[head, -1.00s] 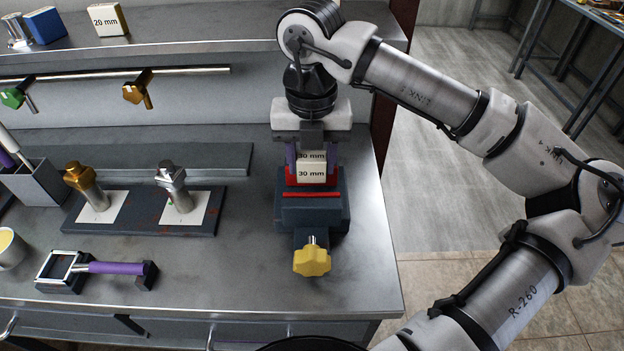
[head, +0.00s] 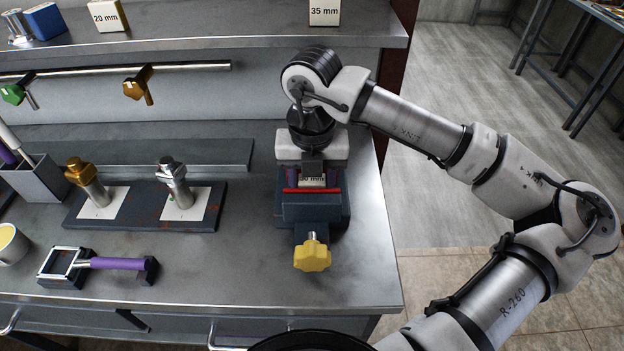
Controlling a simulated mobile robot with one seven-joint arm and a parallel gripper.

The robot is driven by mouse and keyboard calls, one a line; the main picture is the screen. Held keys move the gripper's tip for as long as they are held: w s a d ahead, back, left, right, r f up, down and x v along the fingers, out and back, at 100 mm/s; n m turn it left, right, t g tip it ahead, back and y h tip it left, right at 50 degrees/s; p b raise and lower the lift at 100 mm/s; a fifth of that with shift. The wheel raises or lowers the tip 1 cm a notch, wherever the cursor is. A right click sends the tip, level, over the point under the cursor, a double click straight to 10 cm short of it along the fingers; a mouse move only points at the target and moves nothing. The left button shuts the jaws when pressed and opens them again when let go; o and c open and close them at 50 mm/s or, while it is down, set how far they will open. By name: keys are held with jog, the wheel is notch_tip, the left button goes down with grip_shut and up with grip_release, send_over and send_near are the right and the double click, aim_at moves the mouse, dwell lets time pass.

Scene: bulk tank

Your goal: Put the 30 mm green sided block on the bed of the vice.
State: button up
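The vice (head: 315,212) stands near the right end of the bench, dark blue-grey with a red-edged jaw and a yellow knob (head: 312,254) at its front. A white-faced block marked 30 mm (head: 312,181) is down between the vice jaws, its lower part hidden by the front jaw. My gripper (head: 312,176) points down over the vice with its purple fingers on either side of the block, shut on it. The block's sides are covered by the fingers, so no green shows. Whether its underside touches the bed is hidden.
Left of the vice, a dark plate (head: 145,222) holds a gold (head: 90,185) and a silver tool (head: 176,186). A purple-handled tool (head: 115,263) lies in front. On the shelf are blocks marked 20 mm (head: 107,15) and 35 mm (head: 324,11). The bench front near the vice is clear.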

jog(key=o, duration=0.4)
notch_tip(320, 180, up, 12)
jog(key=shift+r+b, duration=0.15)
jog(key=shift+b, duration=0.25)
